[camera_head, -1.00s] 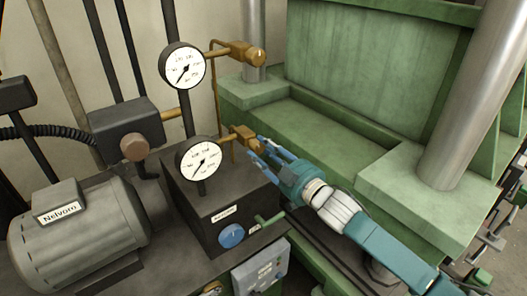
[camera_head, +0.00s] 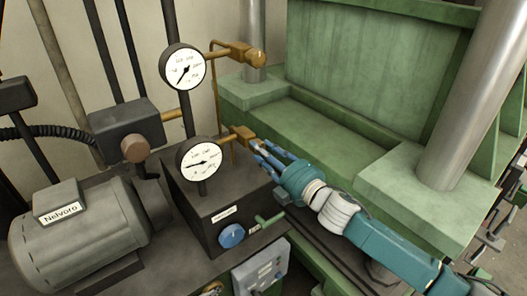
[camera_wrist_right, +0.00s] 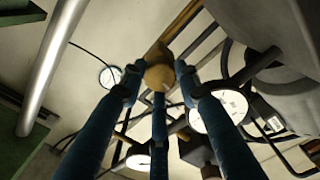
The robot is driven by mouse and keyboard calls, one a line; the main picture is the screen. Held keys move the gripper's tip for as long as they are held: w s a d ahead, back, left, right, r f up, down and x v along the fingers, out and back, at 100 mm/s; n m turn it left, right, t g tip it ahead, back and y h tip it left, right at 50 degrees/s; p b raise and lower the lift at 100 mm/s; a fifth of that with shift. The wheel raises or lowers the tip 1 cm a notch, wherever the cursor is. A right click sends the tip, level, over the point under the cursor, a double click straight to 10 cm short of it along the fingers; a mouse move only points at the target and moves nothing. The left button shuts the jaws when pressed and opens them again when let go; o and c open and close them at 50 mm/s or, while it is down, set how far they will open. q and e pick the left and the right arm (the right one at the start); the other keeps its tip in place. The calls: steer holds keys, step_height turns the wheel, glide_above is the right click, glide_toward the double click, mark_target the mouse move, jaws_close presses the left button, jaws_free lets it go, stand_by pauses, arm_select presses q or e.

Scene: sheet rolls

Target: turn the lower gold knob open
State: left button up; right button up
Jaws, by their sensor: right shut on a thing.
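The lower gold knob (camera_wrist_right: 160,77) shows in the right wrist view as a round gold end between my blue fingers. In the head view its gold valve body (camera_head: 241,133) sticks out right of the lower gauge (camera_head: 199,159), and my fingers partly hide the knob end. My right gripper (camera_head: 262,152) reaches in from the lower right, its blue fingers shut around the knob. The lower gauge's needle points left. My left gripper is not in view.
An upper gold knob (camera_head: 258,60) sits above, beside the upper gauge (camera_head: 183,66). A black block with a blue knob (camera_head: 231,236) and a green lever (camera_head: 269,220) lies below my gripper. A grey motor (camera_head: 78,232) stands left. Green press framework (camera_head: 330,125) lies behind.

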steer(key=shift+n, duration=1.2)
steer(key=shift+f, duration=0.1)
steer(key=o, duration=1.1)
steer(key=shift+o, duration=0.2)
steer(key=shift+s, duration=0.1)
steer(key=v, duration=1.2)
